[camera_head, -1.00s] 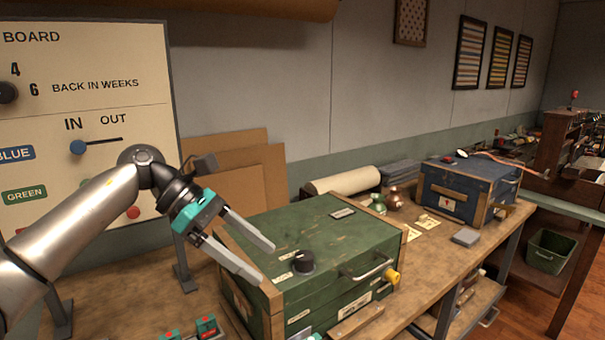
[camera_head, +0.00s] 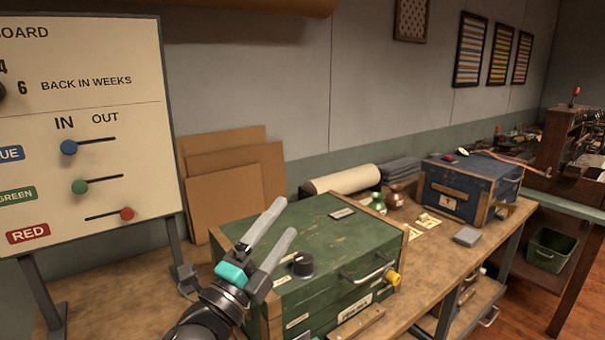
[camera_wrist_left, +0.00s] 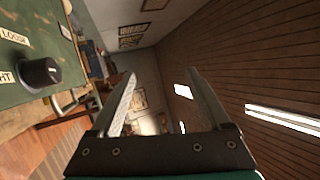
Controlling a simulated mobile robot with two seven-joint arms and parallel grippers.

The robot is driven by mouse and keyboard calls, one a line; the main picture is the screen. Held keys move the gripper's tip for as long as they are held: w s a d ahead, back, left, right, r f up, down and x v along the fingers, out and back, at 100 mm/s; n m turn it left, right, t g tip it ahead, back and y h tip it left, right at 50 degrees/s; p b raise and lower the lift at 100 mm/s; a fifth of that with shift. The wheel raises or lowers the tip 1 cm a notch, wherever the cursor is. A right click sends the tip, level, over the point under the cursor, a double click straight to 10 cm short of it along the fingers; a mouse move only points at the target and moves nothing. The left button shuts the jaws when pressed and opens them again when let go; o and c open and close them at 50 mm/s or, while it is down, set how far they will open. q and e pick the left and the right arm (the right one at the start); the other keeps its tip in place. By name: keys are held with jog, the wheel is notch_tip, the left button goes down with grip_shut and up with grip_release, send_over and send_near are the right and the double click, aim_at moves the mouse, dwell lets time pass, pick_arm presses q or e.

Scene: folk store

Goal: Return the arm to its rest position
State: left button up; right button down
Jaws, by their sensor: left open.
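My left gripper (camera_head: 277,222) is in front of the green box, low in the head view. Its two fingers are apart and point up and away, with nothing between them. In the left wrist view the fingers (camera_wrist_left: 160,90) are also apart and empty, with the wall and ceiling behind them. Most of my left arm is below the bottom edge of the head view. My right gripper does not show.
The green box (camera_head: 345,237) with a black knob (camera_head: 303,265) stands on the workbench beside the gripper. The knob also shows in the left wrist view (camera_wrist_left: 40,72). A sign board (camera_head: 85,85) stands at left. A blue box (camera_head: 468,184) sits farther right.

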pick_arm(q)
jog(key=s+a+f+n+g+y, duration=0.25)
jog(key=a+f+n+y, duration=0.3)
jog(key=f+n, duration=0.3)
jog(key=s+a+f+n+g+y, duration=0.2)
jog(key=s+a+f+n+y, duration=0.2)
jog(key=f+n+y, duration=0.4)
jog(key=s+a+f+n+g+h, duration=0.1)
jog(key=s+f+n+g, duration=0.1)
jog(key=s+f+g, duration=0.45)
jog(key=s+a+f+n+g, duration=0.1)
jog(key=s+f+n, duration=0.15)
jog(key=s, duration=0.65)
jog(key=s+a+f+n+g+h, duration=0.1)
jog(key=s+f+n+g, duration=0.15)
jog(key=s+f, duration=0.4)
jog(key=s+f+m+g, duration=0.1)
jog(key=s+f, duration=0.1)
jog(key=f, duration=0.9)
jog(key=s+f+g, duration=0.1)
jog(key=s+f, duration=0.1)
jog(key=f, duration=0.9)
jog(key=s+a+f+g, duration=0.1)
jog(key=s+a+f, duration=0.1)
jog(key=s+f, duration=1)
jog(key=shift+s+a, duration=0.25)
jog(key=shift+s, duration=1)
